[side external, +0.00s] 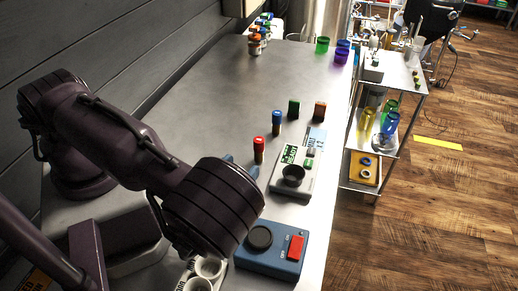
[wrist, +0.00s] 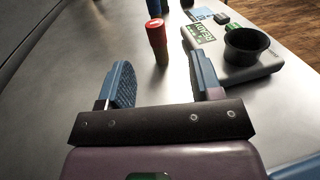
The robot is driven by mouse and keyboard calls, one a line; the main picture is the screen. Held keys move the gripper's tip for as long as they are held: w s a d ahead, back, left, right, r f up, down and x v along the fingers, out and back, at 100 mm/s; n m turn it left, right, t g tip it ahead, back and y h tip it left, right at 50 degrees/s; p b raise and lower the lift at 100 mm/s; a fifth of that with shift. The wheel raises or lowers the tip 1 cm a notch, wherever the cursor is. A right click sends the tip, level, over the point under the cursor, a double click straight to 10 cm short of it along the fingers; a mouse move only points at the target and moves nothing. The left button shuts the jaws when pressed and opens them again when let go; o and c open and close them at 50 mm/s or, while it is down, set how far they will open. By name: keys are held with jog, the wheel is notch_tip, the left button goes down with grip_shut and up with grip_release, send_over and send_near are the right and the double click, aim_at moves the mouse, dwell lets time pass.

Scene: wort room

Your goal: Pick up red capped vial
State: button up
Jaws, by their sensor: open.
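The red capped vial (side external: 259,150) stands upright on the grey table, left of the scale-like device. In the wrist view the red capped vial (wrist: 157,42) stands ahead of my gripper, beyond the fingertips and nearer the right finger. My gripper (wrist: 160,75) is open with two blue fingers and nothing between them. In the side view my gripper is mostly hidden behind my arm; a bit of a blue finger (side external: 228,162) shows near the vial. A blue capped vial (side external: 276,121) stands upright just behind the red one.
A device with a black cup (side external: 293,175) stands close right of the vial. A blue box with a red switch (side external: 284,251) is in front. The table (side external: 200,110) is clear to the left.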

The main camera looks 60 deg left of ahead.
aim_at(262, 138)
jog(key=x, duration=0.6)
jog(key=shift+w+a, duration=0.25)
jog(key=shift+a+x, duration=0.25)
jog(key=shift+x, duration=2.5)
jog(key=shift+s, duration=0.15)
jog(key=shift+r, duration=0.1)
jog(key=c, duration=1)
